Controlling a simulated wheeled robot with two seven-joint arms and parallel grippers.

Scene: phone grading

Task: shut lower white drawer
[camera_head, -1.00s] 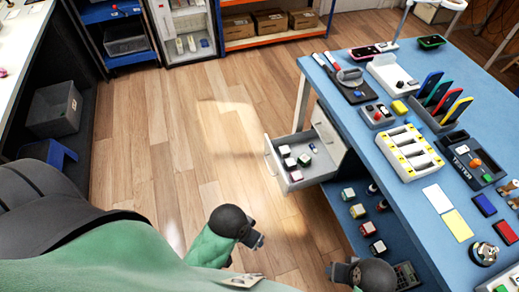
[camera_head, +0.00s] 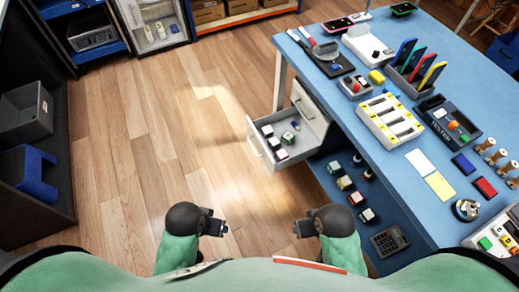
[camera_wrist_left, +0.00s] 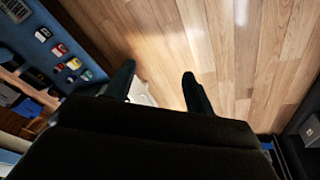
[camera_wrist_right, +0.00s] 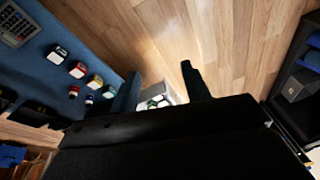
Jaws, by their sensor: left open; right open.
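The lower white drawer (camera_head: 256,146) is pulled out from the white drawer unit under the blue workbench, in the head view. Several small boxes lie in it. Its front panel faces left, toward the open floor. The drawer also shows between the fingers in the right wrist view (camera_wrist_right: 150,90). My left gripper (camera_head: 222,224) is open and empty over the floor, below and left of the drawer. My right gripper (camera_head: 296,228) is open and empty, below the drawer and near the bench's lower shelf. Neither gripper touches the drawer.
The blue workbench (camera_head: 395,165) carries phones, a white battery tray (camera_head: 390,120) and tools. Its lower shelf (camera_head: 335,190) holds several small boxes and a calculator (camera_head: 388,240). A dark shelf with a grey bin (camera_head: 27,112) stands at left. The wooden floor between is clear.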

